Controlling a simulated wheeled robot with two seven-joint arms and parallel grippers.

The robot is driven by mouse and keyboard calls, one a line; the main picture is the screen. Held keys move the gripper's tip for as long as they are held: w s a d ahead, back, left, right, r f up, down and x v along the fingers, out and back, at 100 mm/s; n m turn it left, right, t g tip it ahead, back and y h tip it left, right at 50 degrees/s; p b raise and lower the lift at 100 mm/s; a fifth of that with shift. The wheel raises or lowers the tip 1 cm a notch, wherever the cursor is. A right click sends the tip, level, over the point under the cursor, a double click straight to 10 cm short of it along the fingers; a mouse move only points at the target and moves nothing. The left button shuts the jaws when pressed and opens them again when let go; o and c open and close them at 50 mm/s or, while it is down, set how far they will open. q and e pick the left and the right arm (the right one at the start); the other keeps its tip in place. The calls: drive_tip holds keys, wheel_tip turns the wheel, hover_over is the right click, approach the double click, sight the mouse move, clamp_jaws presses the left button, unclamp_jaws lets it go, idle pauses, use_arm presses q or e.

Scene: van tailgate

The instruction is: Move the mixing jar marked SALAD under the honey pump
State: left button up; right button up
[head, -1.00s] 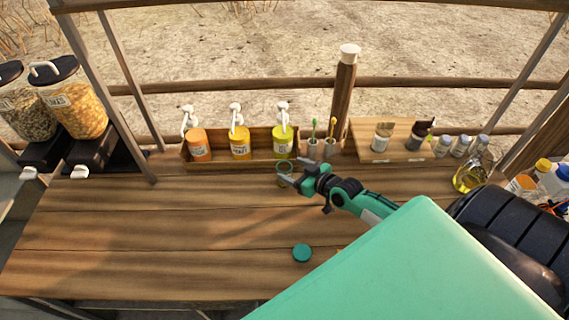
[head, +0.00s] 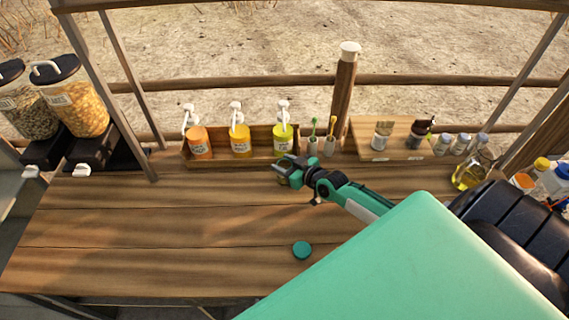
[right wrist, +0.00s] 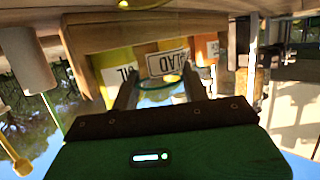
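The small clear mixing jar (right wrist: 160,97) has a green rim and stands by the pump rack. In the head view my right gripper (head: 284,170) covers most of the jar. Three pump bottles stand behind: orange (head: 199,143), yellow (head: 240,140) and yellow-green (head: 283,138). Their labels are too small to read in the head view. My left gripper is out of view.
The wooden rack (head: 219,161) holds the pumps. Cups with brushes (head: 321,145) and a sloped board with jars (head: 379,155) stand to its right. A teal lid (head: 302,250) lies on the counter (head: 150,220), whose left and middle are clear. Dispensers (head: 75,100) stand far left.

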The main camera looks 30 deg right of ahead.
drive_tip(key=shift+c, duration=0.6)
drive_tip(key=shift+w+a+r+p, duration=0.15)
drive_tip(key=shift+w+a+p, duration=0.25)
drive_tip(key=shift+a, duration=0.25)
drive_tip(key=shift+w+a+p, duration=0.3)
drive_tip(key=shift+w+a, duration=0.35)
drive_tip(key=shift+a, duration=0.35)
drive_tip(key=shift+w+a+p, duration=0.25)
drive_tip(key=shift+w+a, duration=0.4)
drive_tip(key=shift+a, duration=0.3)
drive_tip(key=shift+w+a+p, duration=0.15)
drive_tip(key=shift+w+a, duration=0.3)
drive_tip(key=shift+a, duration=0.3)
drive_tip(key=shift+w+a+p, duration=0.1)
drive_tip(key=shift+w+a, duration=0.4)
drive_tip(key=shift+a, duration=0.2)
drive_tip(key=shift+w+a+p, duration=0.15)
drive_tip(key=shift+w+a, duration=0.3)
drive_tip(key=shift+a, duration=0.3)
drive_tip(key=shift+w+a, duration=0.45)
drive_tip(key=shift+a, duration=0.25)
drive_tip(key=shift+w+a, duration=0.4)
drive_tip(key=shift+a, duration=0.25)
drive_tip(key=o, duration=1.1)
drive_tip(key=shift+o, duration=0.2)
